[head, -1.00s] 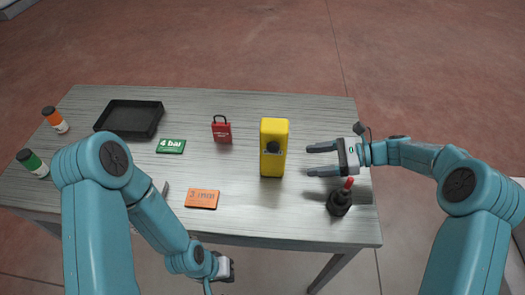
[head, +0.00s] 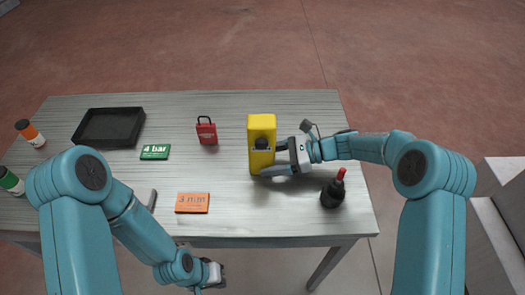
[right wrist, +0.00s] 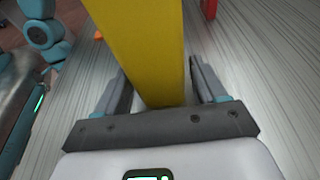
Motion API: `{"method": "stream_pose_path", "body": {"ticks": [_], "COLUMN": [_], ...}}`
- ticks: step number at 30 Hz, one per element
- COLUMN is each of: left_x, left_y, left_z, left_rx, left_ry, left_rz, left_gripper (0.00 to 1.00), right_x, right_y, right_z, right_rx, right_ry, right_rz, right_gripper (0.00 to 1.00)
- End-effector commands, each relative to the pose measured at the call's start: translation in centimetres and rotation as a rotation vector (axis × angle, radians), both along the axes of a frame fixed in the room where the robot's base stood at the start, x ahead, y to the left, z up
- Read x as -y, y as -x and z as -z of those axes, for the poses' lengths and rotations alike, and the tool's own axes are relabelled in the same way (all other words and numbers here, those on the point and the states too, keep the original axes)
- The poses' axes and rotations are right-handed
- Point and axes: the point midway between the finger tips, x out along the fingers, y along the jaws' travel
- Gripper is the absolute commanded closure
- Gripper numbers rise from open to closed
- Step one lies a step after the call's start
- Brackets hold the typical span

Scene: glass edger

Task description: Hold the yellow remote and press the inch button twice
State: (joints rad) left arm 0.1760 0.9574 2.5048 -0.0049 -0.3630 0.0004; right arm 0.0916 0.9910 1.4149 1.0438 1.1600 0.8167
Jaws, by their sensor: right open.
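The yellow remote (head: 262,130) stands upright on the table, with a dark round button (head: 261,144) on its front face. My right gripper (head: 272,160) is open around the remote's lower part, coming in from the right. In the right wrist view the remote (right wrist: 145,50) lies between the two open fingers (right wrist: 160,88), with a gap visible beside the right finger. My left gripper (head: 212,275) is low, in front of the table's near edge, away from the remote; its fingers are too unclear to judge.
On the table (head: 330,220) are a black tray (head: 78,140), a red padlock (head: 206,134), a green "4 bar" card (head: 155,152), an orange card (head: 192,203) and a black item with a red top (head: 333,192). Two bottles (head: 30,133) (head: 10,181) stand at the left.

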Motion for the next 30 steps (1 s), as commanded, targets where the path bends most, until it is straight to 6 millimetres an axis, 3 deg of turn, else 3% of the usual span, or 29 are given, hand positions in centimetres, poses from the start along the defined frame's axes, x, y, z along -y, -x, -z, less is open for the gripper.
{"method": "stream_pose_path", "body": {"ticks": [6, 14, 17, 30], "left_x": [0.0, 0.0, 0.0, 0.0], "left_y": [0.0, 0.0, 0.0, 0.0], "left_z": [0.4, 0.4, 0.4, 0.4], "left_rx": [0.0, 0.0, 0.0, 0.0], "left_ry": [0.0, 0.0, 0.0, 0.0], "left_rz": [0.0, 0.0, 0.0, 0.0], "left_gripper": [1.0, 1.0, 1.0, 1.0], "right_x": [-1.4, -1.5, -1.5, -1.5], "right_y": [0.0, 0.0, 0.0, 0.0], "right_z": [0.4, 0.4, 0.4, 0.3], "right_rx": [0.0, 0.0, 0.0, 0.0], "right_ry": [-0.001, 0.0, 0.0, -0.001], "right_rz": [-0.001, -0.001, -0.001, 0.0], "right_gripper": [0.3, 0.3, 0.59, 0.59]}}
